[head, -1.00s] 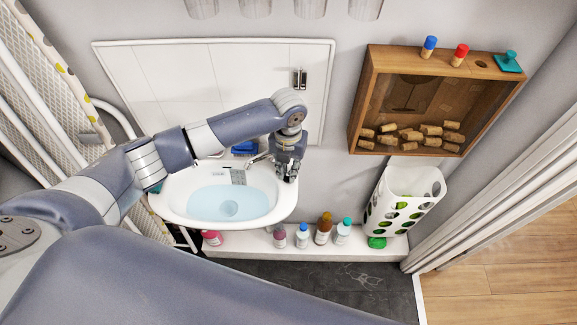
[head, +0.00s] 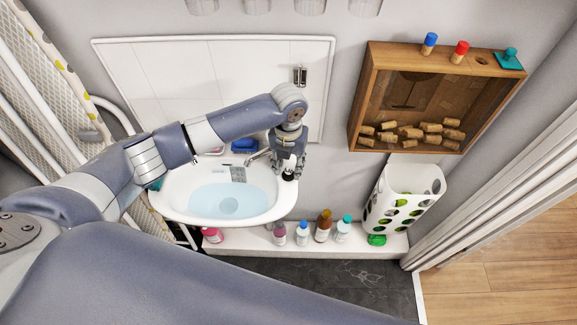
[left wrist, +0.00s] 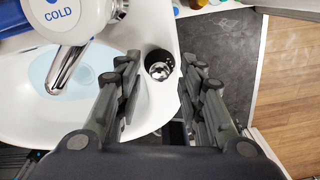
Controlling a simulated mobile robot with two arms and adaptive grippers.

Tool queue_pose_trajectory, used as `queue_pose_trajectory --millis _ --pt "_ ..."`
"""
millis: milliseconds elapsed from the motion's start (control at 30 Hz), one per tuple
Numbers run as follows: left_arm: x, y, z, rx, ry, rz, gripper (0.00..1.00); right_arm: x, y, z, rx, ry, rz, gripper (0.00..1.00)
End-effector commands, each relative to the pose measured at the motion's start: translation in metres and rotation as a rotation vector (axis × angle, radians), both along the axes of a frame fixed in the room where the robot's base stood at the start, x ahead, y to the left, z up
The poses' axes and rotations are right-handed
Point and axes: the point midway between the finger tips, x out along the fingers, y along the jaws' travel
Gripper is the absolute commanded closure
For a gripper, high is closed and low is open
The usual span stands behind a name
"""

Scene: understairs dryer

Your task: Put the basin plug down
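The basin plug, black with a shiny metal knob, sits on the right-hand rim of the basin in the left wrist view (left wrist: 159,66). In the head view it is a small dark spot (head: 288,177) just below my left gripper (head: 290,168). In the left wrist view the fingers of my left gripper (left wrist: 158,72) are spread, with clear gaps either side of the plug, and hold nothing. The white basin (head: 166,206) holds bluish water, and its drain (head: 229,206) shows through the water. My right gripper is in neither view.
The chrome tap (left wrist: 68,70) marked COLD is left of my fingers. Several bottles (head: 302,234) stand on a white ledge below the basin. A wooden cork box (head: 361,100) hangs at the right, above a white perforated holder (head: 405,200). A blue sponge (head: 245,145) lies behind the basin.

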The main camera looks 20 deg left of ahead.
Motion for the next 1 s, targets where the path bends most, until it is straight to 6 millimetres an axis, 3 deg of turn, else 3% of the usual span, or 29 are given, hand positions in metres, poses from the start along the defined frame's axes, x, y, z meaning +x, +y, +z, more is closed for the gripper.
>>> queue_pose_trajectory --millis 200,400,1000 --pt "0.001 0.0 0.038 -0.001 -0.004 -0.001 0.64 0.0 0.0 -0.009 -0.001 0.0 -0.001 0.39" --pt "0.001 0.0 0.061 -0.001 -0.001 0.0 0.64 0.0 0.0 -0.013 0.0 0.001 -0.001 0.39" --pt "-0.001 0.0 0.065 -0.001 0.001 0.003 0.64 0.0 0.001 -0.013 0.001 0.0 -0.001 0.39"
